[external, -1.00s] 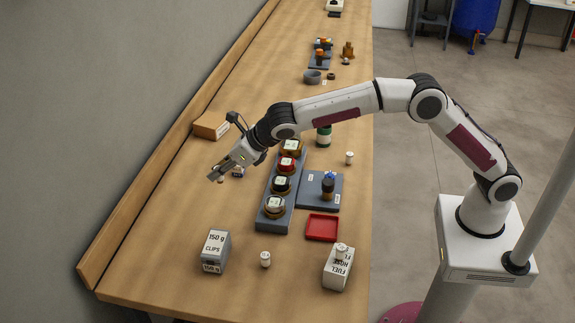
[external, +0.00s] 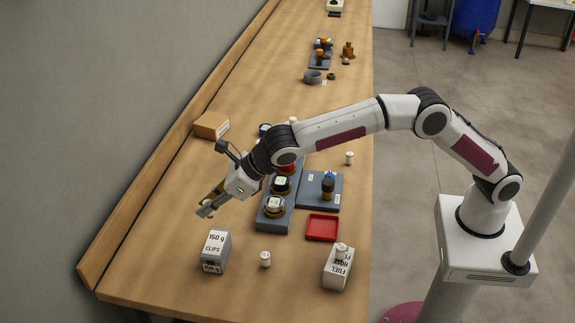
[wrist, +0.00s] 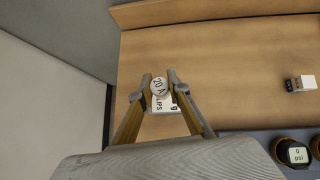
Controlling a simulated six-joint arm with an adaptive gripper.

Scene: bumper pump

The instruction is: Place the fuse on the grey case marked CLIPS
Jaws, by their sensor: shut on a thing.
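My gripper (wrist: 158,85) is shut on the fuse (wrist: 158,87), a small white cylinder with "20 A" on its end, held between the fingertips. In the external view my gripper (external: 205,209) is above the left part of the bench, just beyond the grey case (external: 216,251) marked "150 g CLIPS". The fuse is too small to make out clearly there. In the wrist view the case's white label (wrist: 171,104) shows partly behind the fuse and fingers. The case stands upright near the bench's front left, and its top looks bare.
A white fuel hose box (external: 338,270) with a small white item on top and another white cylinder (external: 265,259) stand to the right. A red tray (external: 322,228) and a grey rack of gauges (external: 273,222) lie beyond.

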